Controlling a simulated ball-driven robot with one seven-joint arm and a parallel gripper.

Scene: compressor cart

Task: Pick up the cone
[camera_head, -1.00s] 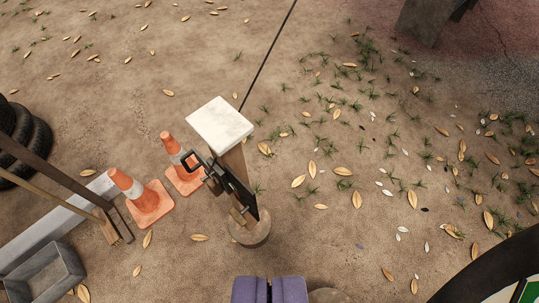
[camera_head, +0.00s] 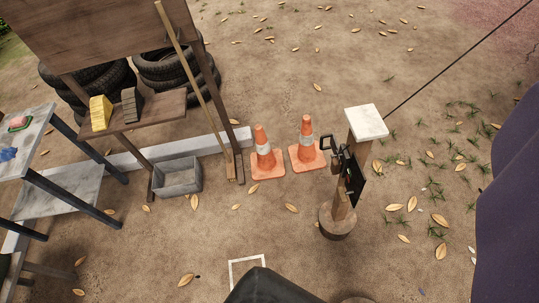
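Two orange traffic cones with white bands stand upright on the dirt ground in the middle of the view. The left cone (camera_head: 265,155) is beside the foot of a wooden stand. The right cone (camera_head: 307,145) is a little farther back, between the left cone and a wooden post. Each has a square orange base, and the bases are close together. No gripper fingers can be made out. A large purple shape fills the right edge and a dark shape is at the bottom middle; I cannot tell which parts they are.
The wooden post (camera_head: 343,200) with a white cap (camera_head: 366,122) and a dark fitting stands right of the cones. A grey bin (camera_head: 178,177), wooden stand (camera_head: 90,35), tires (camera_head: 165,68) and table (camera_head: 60,190) are left.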

